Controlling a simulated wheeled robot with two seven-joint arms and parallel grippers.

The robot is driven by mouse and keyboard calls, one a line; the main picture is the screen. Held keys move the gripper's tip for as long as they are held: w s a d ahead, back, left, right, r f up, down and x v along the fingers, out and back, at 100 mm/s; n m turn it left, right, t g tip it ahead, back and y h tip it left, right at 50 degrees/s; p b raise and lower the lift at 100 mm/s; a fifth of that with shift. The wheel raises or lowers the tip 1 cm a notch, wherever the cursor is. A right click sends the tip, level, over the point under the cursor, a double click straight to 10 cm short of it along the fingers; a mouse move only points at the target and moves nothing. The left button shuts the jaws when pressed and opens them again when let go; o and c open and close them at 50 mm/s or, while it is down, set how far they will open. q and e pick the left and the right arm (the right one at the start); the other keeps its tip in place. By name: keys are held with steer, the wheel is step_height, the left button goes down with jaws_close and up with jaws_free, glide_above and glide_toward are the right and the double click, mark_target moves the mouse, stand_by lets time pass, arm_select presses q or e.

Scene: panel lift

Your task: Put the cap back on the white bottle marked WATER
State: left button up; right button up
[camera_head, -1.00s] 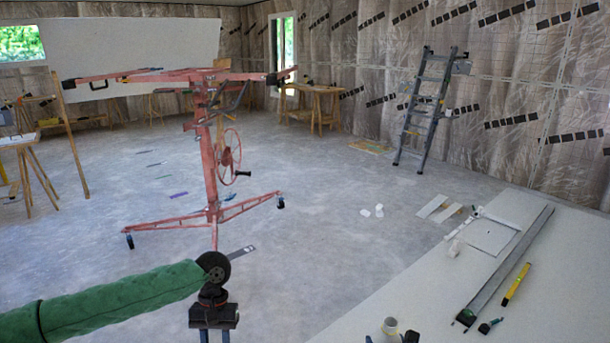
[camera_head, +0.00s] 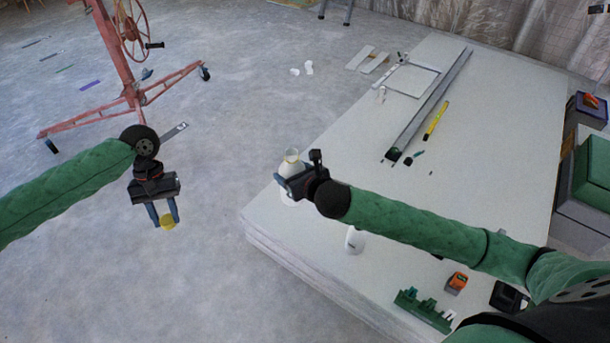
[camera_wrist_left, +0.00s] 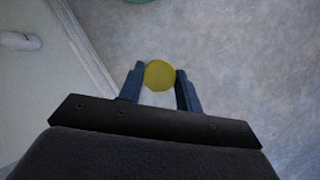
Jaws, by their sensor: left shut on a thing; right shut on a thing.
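A white bottle (camera_head: 291,163) stands near the left corner of the board stack, its top uncapped with a yellowish rim. My right gripper (camera_head: 285,184) is shut on the bottle from the right; its marking cannot be read. My left gripper (camera_head: 166,217) is shut on a round yellow cap (camera_head: 167,223), held over the floor left of the stack and apart from the bottle. In the left wrist view the cap (camera_wrist_left: 159,75) sits between the fingertips of the left gripper (camera_wrist_left: 160,86).
The stack of pale boards (camera_head: 460,130) carries a metal straightedge (camera_head: 430,105), a yellow level (camera_head: 436,121), a second white bottle (camera_head: 354,239), an orange tool (camera_head: 457,283) and a green rack (camera_head: 424,310). A red panel lift (camera_head: 122,75) stands at the back left.

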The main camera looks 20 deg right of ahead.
steer(key=w+a+r+n+g+y, duration=0.1)
steer(key=w+a+n+y, duration=0.3)
steer(key=a, duration=0.4)
steer(key=shift+w+g+y, duration=0.3)
steer(key=shift+w+g, duration=0.35)
steer(key=shift+g, duration=0.05)
steer(key=shift+a, duration=0.1)
arm_select(q)
steer(key=shift+w+r, duration=0.1)
steer(key=shift+r, duration=0.05)
steer(key=w+d+r+n+h, duration=0.1)
steer(key=w+d+r+n, duration=0.4)
steer(key=d+r, duration=0.4)
steer(key=w+d+r+n+t+h, duration=0.1)
steer(key=w+d+r+n, duration=0.3)
steer(key=d+r, duration=0.5)
steer(key=w+d+h, duration=0.1)
steer(key=d, duration=0.6)
steer(key=shift+d+n+t, duration=0.25)
steer(key=shift+n+t, duration=0.05)
steer(key=shift+n, duration=0.1)
steer(key=shift+w, duration=0.1)
